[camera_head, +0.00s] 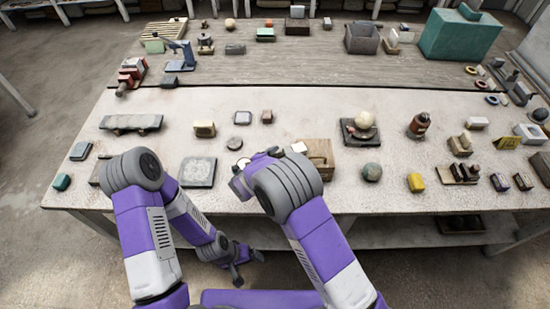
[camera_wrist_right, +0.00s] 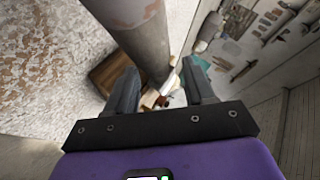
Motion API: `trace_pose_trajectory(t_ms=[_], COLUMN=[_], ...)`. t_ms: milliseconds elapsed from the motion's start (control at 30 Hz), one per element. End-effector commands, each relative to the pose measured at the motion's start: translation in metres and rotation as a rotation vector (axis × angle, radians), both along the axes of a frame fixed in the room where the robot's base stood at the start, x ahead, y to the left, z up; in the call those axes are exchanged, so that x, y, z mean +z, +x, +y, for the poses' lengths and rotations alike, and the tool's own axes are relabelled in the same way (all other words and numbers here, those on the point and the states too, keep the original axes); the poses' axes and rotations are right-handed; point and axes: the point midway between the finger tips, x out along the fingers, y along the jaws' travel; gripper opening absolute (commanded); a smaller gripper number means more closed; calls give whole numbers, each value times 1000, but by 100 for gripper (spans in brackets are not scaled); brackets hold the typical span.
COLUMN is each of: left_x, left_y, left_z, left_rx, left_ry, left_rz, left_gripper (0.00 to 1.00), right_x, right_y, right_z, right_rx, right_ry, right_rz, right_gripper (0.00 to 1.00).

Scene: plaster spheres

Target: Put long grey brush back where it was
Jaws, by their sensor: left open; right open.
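I cannot single out the long grey brush for sure. A long grey piece (camera_head: 131,123) lies at the left of the near table in the head view; I cannot tell whether it is the brush. My right gripper (camera_wrist_right: 160,72) is open in the right wrist view. A thick grey cylinder (camera_wrist_right: 146,40) rises in front of and between its fingers; I cannot tell what it is or whether they touch. In the head view my right arm hides most of that gripper. My left gripper (camera_head: 238,266) is open and empty, below the table's front edge.
The near table (camera_head: 290,110) has bare room behind my arms.

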Motion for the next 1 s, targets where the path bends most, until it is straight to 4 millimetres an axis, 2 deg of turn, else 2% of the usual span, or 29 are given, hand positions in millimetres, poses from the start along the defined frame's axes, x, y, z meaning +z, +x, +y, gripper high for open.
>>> trace_pose_trajectory(t_ms=[167,500,700,1000], left_x=[3,10,13,14], left_y=[0,0,0,0], left_z=[0,0,0,0], left_rx=[0,0,0,0], left_ry=[0,0,0,0], left_rz=[0,0,0,0], left_gripper=[88,88,88,88], right_x=[15,48,62,66], right_y=[1,-58,-84,-95], right_z=[0,31,44,47], right_rx=[-1,4,2,-7], right_ry=[3,1,1,6], right_rz=[-2,-2,0,3], right_gripper=[53,53,53,53])
